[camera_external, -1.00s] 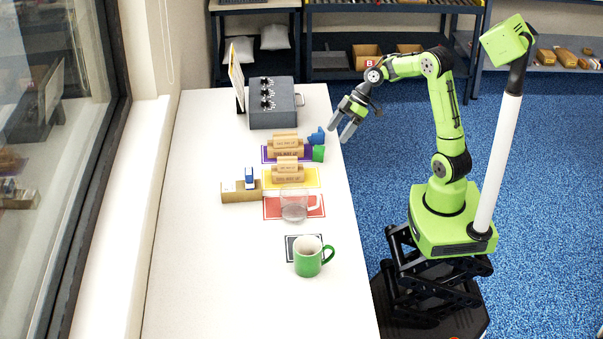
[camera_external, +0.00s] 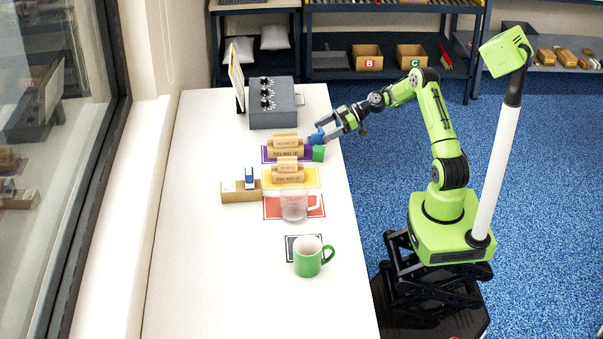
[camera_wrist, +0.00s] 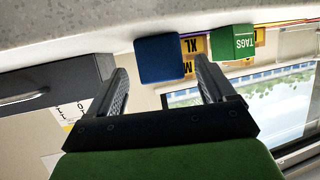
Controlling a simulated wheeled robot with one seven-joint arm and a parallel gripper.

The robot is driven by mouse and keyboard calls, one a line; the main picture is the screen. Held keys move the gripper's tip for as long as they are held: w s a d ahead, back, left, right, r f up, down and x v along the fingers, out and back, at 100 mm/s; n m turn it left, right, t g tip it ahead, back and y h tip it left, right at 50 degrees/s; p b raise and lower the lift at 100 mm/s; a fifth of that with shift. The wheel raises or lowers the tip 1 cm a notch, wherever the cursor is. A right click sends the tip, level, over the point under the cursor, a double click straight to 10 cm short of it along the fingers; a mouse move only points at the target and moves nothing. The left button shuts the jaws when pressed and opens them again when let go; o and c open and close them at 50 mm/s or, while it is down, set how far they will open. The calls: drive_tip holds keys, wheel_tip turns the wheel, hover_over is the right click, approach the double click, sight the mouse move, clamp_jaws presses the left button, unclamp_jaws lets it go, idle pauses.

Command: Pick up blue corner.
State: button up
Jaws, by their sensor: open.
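The blue corner (camera_external: 317,136) is a small blue block on the white table, near its right edge and beside the purple mat (camera_external: 265,154). In the wrist view the blue corner (camera_wrist: 159,59) shows as a dark blue block at the far end of the space between my fingers. My gripper (camera_external: 331,131) is open at the table's right edge, with its fingertips close around the blue corner. In the wrist view the two fingers of my gripper (camera_wrist: 160,75) stand apart, on either side of the block. I cannot tell whether either finger touches it.
A green block (camera_external: 318,153) stands close to the blue corner, and also shows in the wrist view (camera_wrist: 232,43). Stacked cartons (camera_external: 287,149) stand on the purple mat. A grey box with knobs (camera_external: 272,118) is behind. A glass mug (camera_external: 294,206) and green mug (camera_external: 308,258) stand nearer.

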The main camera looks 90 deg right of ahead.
sight(323, 131)
drive_tip(key=x, duration=0.4)
drive_tip(key=shift+w+a+f+b, duration=0.1)
drive_tip(key=shift+w+b, duration=0.1)
drive_tip(key=shift+b, duration=0.2)
drive_tip(key=c, duration=1)
